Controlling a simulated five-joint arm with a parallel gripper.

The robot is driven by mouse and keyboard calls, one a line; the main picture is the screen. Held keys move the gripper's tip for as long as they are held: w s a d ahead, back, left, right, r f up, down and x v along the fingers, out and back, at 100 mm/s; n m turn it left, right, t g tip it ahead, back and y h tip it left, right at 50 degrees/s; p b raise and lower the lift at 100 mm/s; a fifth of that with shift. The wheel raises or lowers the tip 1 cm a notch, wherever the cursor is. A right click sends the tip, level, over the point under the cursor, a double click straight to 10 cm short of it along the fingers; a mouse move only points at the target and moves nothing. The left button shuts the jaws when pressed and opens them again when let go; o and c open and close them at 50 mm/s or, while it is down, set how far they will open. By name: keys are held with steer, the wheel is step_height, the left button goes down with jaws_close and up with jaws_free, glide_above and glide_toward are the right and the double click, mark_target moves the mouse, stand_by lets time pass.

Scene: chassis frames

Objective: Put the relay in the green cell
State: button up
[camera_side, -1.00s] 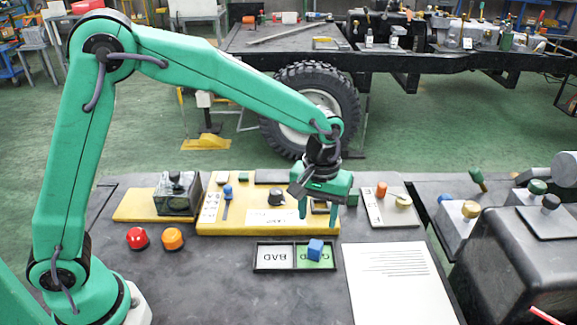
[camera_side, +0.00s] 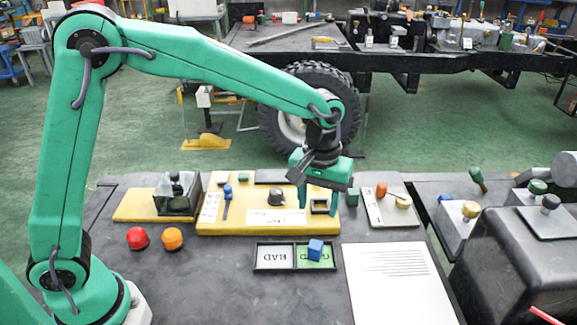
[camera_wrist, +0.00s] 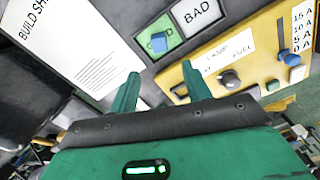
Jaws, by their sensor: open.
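A small blue block (camera_side: 315,250), which seems to be the relay, sits in the green cell (camera_side: 326,264) of the black-framed tray, turned at an angle and partly covering the lettering. The block also shows in the wrist view (camera_wrist: 159,42), in the green cell (camera_wrist: 151,33) beside the white BAD cell (camera_wrist: 201,12). My gripper (camera_side: 319,203) is open over the right end of the yellow panel, behind the block and apart from it. In the wrist view my gripper's fingers (camera_wrist: 160,79) are spread with nothing between them.
The yellow panel (camera_side: 240,228) carries a knob and a blue slider. A red button (camera_side: 137,238) and an orange button (camera_side: 172,238) stand left of the tray. A printed sheet (camera_side: 398,285) lies to its right. The bench front left is clear.

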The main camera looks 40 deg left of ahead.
steer(key=s+a+r+m+t, duration=0.2)
steer(key=s+a+r+t, duration=0.1)
steer(key=s+a+r, duration=0.6)
steer(key=s+a+r+m+t, duration=0.1)
steer(key=s+a+m+t, duration=0.1)
steer(key=s+a, duration=0.5)
steer(key=s, duration=0.4)
steer(key=shift+a+t, duration=0.3)
steer(key=shift+a, duration=0.1)
steer(key=shift+s, duration=0.1)
stand_by(0.5)
